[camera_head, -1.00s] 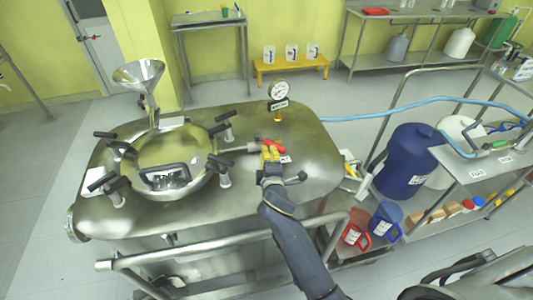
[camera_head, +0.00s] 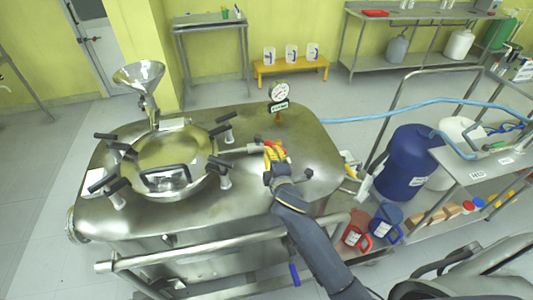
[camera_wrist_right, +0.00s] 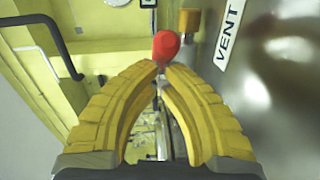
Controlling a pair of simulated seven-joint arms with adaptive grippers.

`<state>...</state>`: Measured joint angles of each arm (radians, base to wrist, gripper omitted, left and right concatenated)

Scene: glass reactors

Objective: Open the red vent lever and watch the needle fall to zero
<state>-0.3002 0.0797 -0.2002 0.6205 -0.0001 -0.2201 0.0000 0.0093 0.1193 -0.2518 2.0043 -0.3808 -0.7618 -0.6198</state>
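The red vent lever (camera_wrist_right: 166,46) is on the steel reactor lid (camera_head: 310,160), beside a brass fitting (camera_wrist_right: 188,22) and a VENT label (camera_wrist_right: 230,35). In the head view it is mostly covered by my right gripper (camera_head: 272,148). In the right wrist view the yellow fingers (camera_wrist_right: 161,68) nearly meet around the narrow part just below the red end, so the gripper looks shut on the lever. The round pressure gauge (camera_head: 279,91) stands upright behind it on the lid; its needle is too small to read. My left gripper is not in view.
A glossy round hatch (camera_head: 170,160) with several black-handled clamps and a steel funnel (camera_head: 139,75) occupy the lid's left. A rail (camera_head: 190,250) runs along the front. A blue hose (camera_head: 400,107) and blue drum (camera_head: 405,160) are at right.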

